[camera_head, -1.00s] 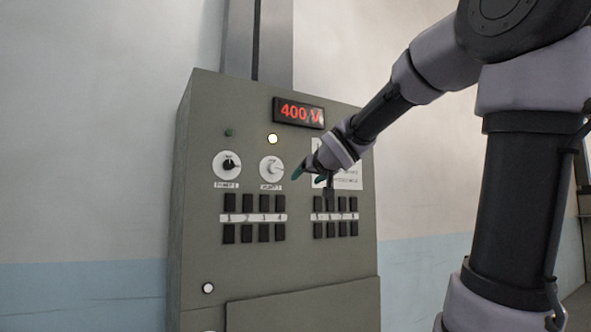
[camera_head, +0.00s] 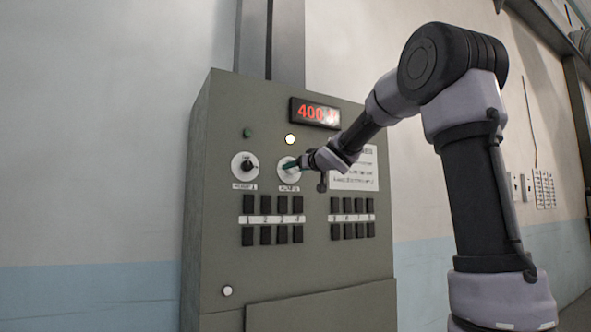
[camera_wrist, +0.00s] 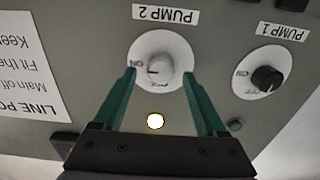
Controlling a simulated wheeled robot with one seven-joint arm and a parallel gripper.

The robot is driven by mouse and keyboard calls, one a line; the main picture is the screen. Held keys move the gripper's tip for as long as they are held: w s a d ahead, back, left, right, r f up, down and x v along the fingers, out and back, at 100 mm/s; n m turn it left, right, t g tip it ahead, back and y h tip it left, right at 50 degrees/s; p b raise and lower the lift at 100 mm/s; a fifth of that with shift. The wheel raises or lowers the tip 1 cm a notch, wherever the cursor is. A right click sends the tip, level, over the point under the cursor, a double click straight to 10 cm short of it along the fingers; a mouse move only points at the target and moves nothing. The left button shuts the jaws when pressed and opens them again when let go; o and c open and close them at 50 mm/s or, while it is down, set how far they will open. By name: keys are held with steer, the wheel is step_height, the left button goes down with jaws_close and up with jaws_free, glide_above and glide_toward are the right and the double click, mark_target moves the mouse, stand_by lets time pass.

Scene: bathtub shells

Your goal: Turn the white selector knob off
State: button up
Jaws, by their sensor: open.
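The white selector knob (camera_wrist: 159,68) sits on a round white dial plate (camera_wrist: 176,46) under the label PUMP 2 in the wrist view, which sees the panel upside down. In the head view the dial (camera_head: 290,170) is partly hidden by my gripper. My gripper (camera_wrist: 160,80) is open, its two green fingers standing either side of the knob. In the head view my gripper (camera_head: 292,164) is right at the dial. A round lamp (camera_head: 290,140) above the dial is lit.
A black knob labelled PUMP 1 (camera_wrist: 267,79) is beside the white one; it also shows in the head view (camera_head: 247,166). A red display (camera_head: 315,113) is above. Rows of black switches (camera_head: 272,220) lie below. A printed notice (camera_head: 355,170) is at right.

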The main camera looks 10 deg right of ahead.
steer(key=shift+w+a, duration=0.2)
steer(key=shift+w, duration=0.3)
jaws_close()
